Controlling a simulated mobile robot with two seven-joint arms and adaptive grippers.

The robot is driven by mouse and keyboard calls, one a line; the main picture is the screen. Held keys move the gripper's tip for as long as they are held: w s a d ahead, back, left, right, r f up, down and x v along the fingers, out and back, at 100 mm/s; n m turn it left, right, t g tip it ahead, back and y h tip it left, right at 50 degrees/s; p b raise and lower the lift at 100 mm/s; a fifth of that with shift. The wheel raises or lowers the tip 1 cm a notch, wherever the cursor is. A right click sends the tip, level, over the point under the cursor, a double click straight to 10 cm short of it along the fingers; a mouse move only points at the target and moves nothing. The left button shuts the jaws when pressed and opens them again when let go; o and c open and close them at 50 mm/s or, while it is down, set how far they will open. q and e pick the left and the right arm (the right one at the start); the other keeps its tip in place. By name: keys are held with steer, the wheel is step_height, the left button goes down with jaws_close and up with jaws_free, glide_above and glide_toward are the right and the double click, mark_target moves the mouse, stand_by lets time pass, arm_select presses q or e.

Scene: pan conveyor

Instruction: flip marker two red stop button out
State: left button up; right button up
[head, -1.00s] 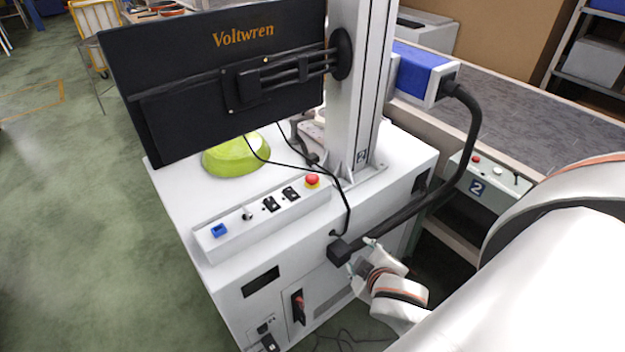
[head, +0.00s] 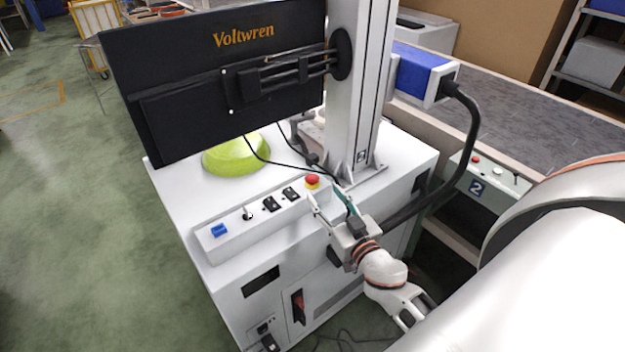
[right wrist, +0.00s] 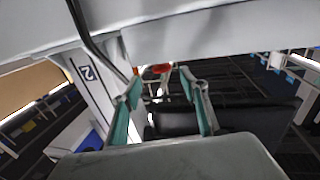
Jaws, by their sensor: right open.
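A red stop button (head: 312,181) with a yellow base sits at the right end of the sloped control strip (head: 262,226) on the white machine. The machine's column carries a "2" marker (head: 361,156). My right gripper (head: 332,196) is open and empty, just in front of and to the right of the button, apart from it as far as I can see. In the right wrist view the button (right wrist: 160,68) shows beyond and between the two teal-padded fingers. My left gripper is not in view.
A black screen (head: 225,80) overhangs the machine top. A thick black cable (head: 472,130) and thin cables hang nearby. A green bowl (head: 236,158) stands behind the strip.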

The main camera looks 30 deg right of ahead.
mark_target(315, 183)
steer(key=w, duration=0.4)
steer(key=w+p, duration=0.1)
steer(key=w, duration=0.1)
steer(key=shift+w+d, duration=0.4)
steer(key=shift+w, duration=0.55)
